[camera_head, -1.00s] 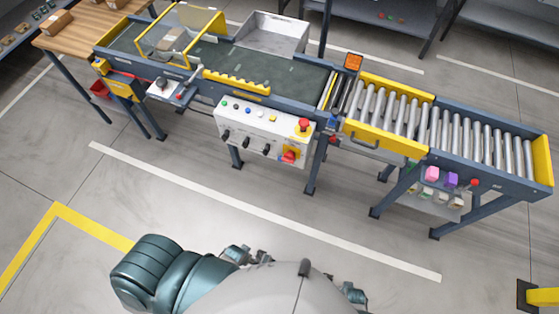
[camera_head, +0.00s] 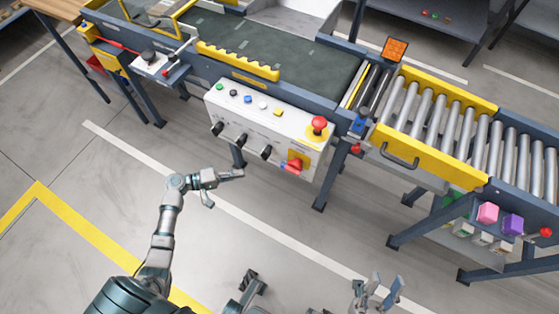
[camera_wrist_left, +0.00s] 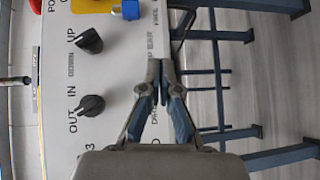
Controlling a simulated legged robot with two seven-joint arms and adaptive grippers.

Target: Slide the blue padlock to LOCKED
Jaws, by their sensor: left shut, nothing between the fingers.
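The blue padlock (camera_wrist_left: 129,10) shows at the top edge of the left wrist view, beside a yellow plate (camera_wrist_left: 90,6) on the white control panel (camera_wrist_left: 62,130). In the head view the panel (camera_head: 225,107) hangs on the conveyor's front, with a red switch on a yellow plate (camera_head: 303,157) at its lower right. My left gripper (camera_head: 240,174) is shut and empty, in front of and below the panel; in the wrist view its fingertips (camera_wrist_left: 160,66) meet near the panel's lower edge, apart from the padlock. My right gripper (camera_head: 387,283) looks open at the bottom of the head view.
Black knobs (camera_head: 241,141) project from the panel, and a red mushroom button (camera_head: 319,122) sits at its right. A yellow roller gate (camera_head: 435,151) with a handle stands to the right. Conveyor legs (camera_head: 333,175) flank the panel. The floor in front is clear.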

